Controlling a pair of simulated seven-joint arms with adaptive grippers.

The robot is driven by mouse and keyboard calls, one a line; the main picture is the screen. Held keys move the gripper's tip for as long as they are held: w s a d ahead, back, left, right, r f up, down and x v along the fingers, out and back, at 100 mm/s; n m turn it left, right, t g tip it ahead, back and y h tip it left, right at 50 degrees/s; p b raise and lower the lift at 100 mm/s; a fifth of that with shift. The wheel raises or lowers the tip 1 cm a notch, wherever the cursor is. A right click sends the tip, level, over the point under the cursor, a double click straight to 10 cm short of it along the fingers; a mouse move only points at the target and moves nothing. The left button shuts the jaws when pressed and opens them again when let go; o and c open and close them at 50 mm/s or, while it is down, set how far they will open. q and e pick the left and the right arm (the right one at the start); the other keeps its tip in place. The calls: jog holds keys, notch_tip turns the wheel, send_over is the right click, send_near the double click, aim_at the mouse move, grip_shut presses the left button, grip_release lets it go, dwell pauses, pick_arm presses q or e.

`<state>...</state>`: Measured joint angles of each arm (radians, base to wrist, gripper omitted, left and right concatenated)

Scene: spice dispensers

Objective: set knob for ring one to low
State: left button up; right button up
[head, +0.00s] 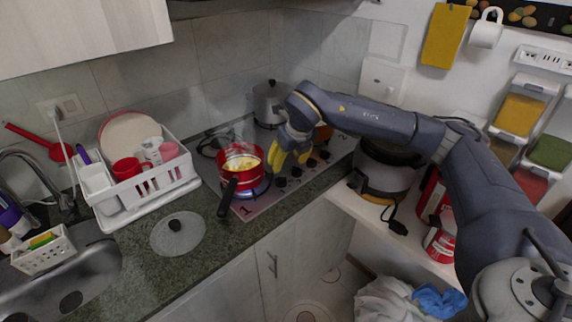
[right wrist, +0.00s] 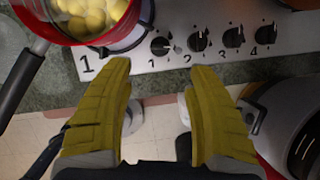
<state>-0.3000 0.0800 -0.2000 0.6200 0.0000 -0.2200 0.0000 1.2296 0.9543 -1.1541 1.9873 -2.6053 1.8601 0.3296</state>
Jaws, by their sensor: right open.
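The stove's control strip carries a row of black knobs. Knob 1 (right wrist: 162,46) is at the left of the row in the right wrist view, and its pale pointer looks turned toward the right. Knob 2 (right wrist: 198,40) and the other knobs seem to have their marks upright. In the head view knob 1 (head: 281,182) lies beside a red pot (head: 240,162) of yellowish pieces on the ring marked 1. My right gripper (right wrist: 161,72) is open and empty, its yellow fingers spread on either side of knob 1 and apparently apart from it. My left gripper is not in view.
A glass lid (head: 178,233) lies on the counter. A grey pot (head: 268,103) stands behind my right gripper. A rice-cooker-like appliance (head: 385,172) stands to the right. A dish rack (head: 140,205) is at left.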

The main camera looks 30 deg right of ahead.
aim_at(285, 176)
jog(key=shift+r, duration=0.15)
jog(key=shift+c, duration=0.4)
jog(key=w+d+r+n+g+y, duration=0.45)
jog(key=d+n, duration=0.35)
jog(key=n, duration=1)
jog(key=shift+g, duration=0.25)
jog(key=x, duration=1.7)
jog(key=shift+w, duration=0.3)
jog(key=shift+c, duration=0.5)
grip_shut()
